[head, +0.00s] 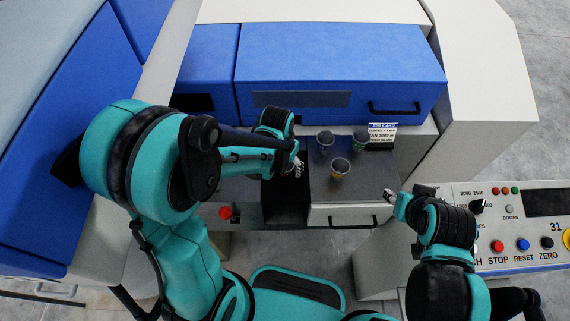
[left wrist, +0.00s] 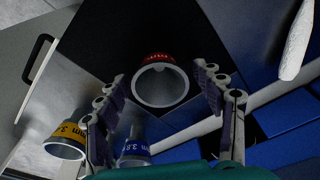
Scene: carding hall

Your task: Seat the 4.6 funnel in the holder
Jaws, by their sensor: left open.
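In the left wrist view my left gripper (left wrist: 163,95) is open, one finger on each side of a grey funnel with a red band (left wrist: 161,83). Its band number is not readable; I cannot tell whether the fingers touch it. In the head view my left gripper (head: 298,166) is above the dark worktop near a black recess, and hides that funnel. I cannot make out the holder clearly. My right gripper (head: 391,196) is right of the worktop, empty.
Another grey funnel (head: 360,139) stands beside a job card (head: 382,132). A blue cabinet front (head: 340,70) rises behind the worktop. A white drawer (head: 350,215) is below it. A control panel (head: 510,220) stands at the right. The worktop's right part is clear.

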